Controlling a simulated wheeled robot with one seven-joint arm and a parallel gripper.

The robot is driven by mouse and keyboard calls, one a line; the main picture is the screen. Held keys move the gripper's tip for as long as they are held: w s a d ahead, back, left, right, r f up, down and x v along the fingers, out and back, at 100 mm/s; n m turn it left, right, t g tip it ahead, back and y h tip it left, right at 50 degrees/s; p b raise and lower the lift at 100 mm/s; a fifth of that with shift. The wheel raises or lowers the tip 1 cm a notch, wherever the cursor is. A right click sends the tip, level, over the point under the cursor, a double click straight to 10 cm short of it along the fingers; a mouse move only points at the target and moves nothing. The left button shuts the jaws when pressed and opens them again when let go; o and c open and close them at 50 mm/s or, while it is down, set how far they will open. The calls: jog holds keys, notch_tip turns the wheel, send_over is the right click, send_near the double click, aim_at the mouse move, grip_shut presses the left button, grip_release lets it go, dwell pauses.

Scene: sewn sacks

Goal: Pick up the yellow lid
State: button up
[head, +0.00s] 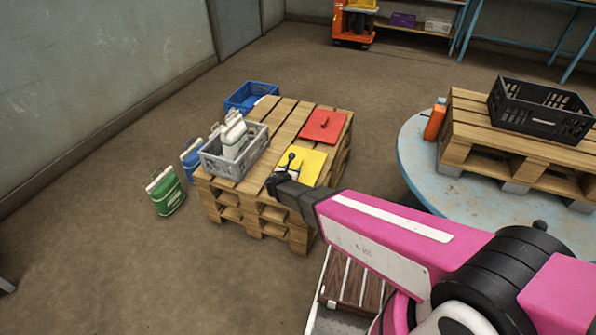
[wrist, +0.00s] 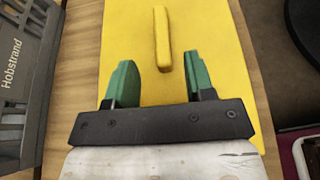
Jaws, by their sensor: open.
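The yellow lid (head: 306,165) lies flat on the stacked wooden pallets, in front of a red lid. In the wrist view the yellow lid (wrist: 215,50) fills the middle, with a raised yellow handle bar (wrist: 162,40) on it. My gripper (wrist: 160,75) is open, its two green fingers apart and empty. It is over the lid, and the handle shows just beyond the fingertips, between their lines. In the head view my pink arm reaches over the near side of the pallets and hides part of the lid.
A grey crate (head: 213,163) with white containers stands left of the lid; it also shows in the wrist view (wrist: 38,60). A red lid (head: 323,126) lies behind. A black crate (head: 513,115) stands on the right pallet.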

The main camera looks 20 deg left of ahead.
aim_at(297, 167)
jog(key=x, duration=0.5)
jog(key=shift+d, duration=0.1)
jog(key=shift+c, duration=0.3)
grip_shut()
